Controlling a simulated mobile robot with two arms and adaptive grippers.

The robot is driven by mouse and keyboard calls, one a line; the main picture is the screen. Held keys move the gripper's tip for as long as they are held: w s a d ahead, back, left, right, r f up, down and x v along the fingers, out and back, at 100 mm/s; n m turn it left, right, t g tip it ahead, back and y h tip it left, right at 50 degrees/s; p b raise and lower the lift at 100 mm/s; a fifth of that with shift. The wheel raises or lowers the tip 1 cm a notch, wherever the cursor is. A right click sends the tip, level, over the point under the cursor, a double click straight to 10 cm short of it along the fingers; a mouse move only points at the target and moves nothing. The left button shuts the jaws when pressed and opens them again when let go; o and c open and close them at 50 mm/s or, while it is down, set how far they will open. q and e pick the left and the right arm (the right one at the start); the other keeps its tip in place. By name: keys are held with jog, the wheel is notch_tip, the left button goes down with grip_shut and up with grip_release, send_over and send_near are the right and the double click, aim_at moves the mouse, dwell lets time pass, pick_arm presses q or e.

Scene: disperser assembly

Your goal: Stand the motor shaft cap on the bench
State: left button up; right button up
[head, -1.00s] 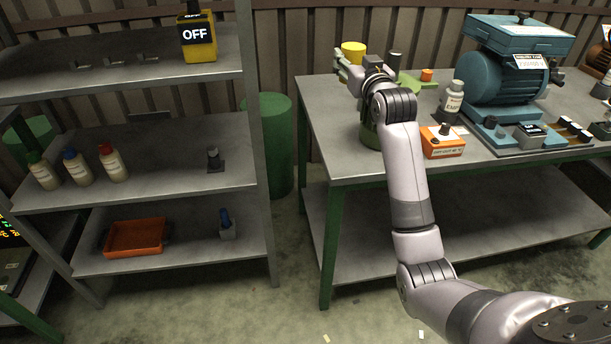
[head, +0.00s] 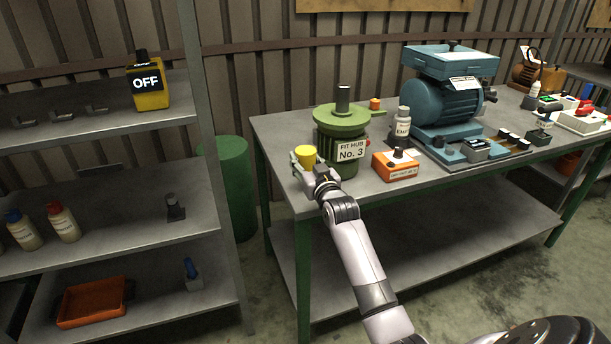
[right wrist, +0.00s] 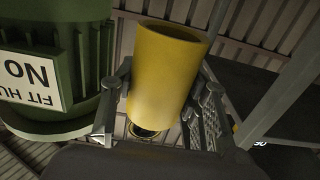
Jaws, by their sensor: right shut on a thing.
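The yellow motor shaft cap (head: 306,154) is a hollow cylinder held over the left end of the bench (head: 272,128). My right gripper (head: 304,165) is shut on it; in the right wrist view the cap (right wrist: 163,75) sits between the two fingers, its open end toward the top of the picture. Whether its lower end touches the bench I cannot tell. The green motor (head: 328,142), labelled FIT HUB No. 3, stands just right of the gripper with its bare shaft (head: 343,98) upright. My left gripper is not in view.
An orange box (head: 396,166), a white bottle (head: 403,123) and a blue machine (head: 445,100) stand on the bench right of the motor. A metal shelf (head: 165,235) and a green bin (head: 233,185) are to the left. The bench's left edge strip is bare.

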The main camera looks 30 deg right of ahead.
jog(key=shift+f, duration=2.15)
jog(key=shift+f, duration=0.1)
jog(key=o, duration=1.1)
jog(key=shift+o, duration=0.2)
